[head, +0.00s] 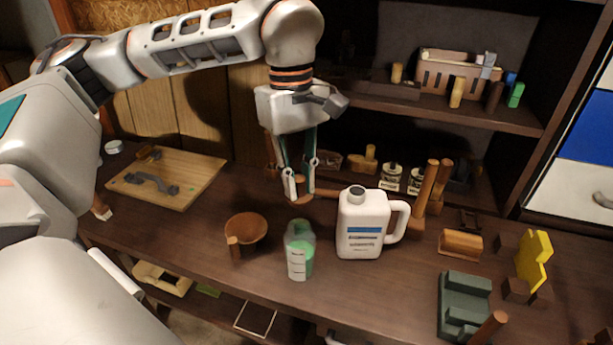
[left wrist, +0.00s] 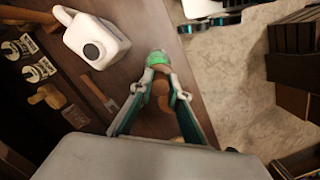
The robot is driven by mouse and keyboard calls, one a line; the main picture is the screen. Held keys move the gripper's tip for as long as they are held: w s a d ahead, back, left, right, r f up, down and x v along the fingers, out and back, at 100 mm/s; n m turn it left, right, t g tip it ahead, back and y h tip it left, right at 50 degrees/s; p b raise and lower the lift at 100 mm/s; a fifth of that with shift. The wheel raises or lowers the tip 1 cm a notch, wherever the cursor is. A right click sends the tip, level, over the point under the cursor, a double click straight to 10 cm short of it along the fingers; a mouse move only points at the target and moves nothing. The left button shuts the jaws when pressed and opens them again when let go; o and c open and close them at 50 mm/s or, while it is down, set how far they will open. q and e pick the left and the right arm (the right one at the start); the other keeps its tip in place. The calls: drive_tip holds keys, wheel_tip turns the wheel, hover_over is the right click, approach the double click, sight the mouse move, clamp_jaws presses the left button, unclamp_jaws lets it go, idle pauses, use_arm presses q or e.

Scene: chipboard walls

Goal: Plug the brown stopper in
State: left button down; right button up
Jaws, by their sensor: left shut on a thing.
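My left gripper (head: 299,188) points down over the table behind the green bottle, its fingers shut on the small brown stopper (head: 303,199). In the left wrist view, the rounded brown stopper (left wrist: 160,88) sits between the fingertips. The clear bottle with green contents (head: 299,252) stands upright on the table, nearer the front edge. It shows in the left wrist view (left wrist: 157,58) just beyond the fingertips, partly covered by them. The stopper and bottle look apart in the head view. My right gripper is not in view.
A white jug (head: 362,225) stands close right of the bottle. A brown bowl with a handle (head: 246,230) is to its left. A wooden board (head: 185,180) lies further left. A dark green block (head: 462,300) and a yellow piece (head: 535,258) are at right. Shelves rise behind.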

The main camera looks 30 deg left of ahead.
sight(299, 207)
use_arm(q)
drive_tip(key=shift+a+f, duration=0.1)
drive_tip(key=shift+f, duration=0.85)
wheel_tip(299, 207, down, 4)
drive_tip(key=shift+r+b, duration=0.2)
drive_tip(key=shift+b, duration=0.85)
drive_tip(key=shift+f+b, duration=0.35)
drive_tip(key=shift+r, duration=0.1)
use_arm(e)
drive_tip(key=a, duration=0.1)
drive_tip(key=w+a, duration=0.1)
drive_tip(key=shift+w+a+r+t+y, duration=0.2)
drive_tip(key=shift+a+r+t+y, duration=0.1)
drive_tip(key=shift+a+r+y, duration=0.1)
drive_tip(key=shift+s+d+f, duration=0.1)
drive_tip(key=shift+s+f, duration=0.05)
use_arm(q)
drive_tip(key=shift+p, duration=0.4)
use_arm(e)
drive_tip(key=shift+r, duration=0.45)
use_arm(q)
drive_tip(key=shift+f, duration=0.3)
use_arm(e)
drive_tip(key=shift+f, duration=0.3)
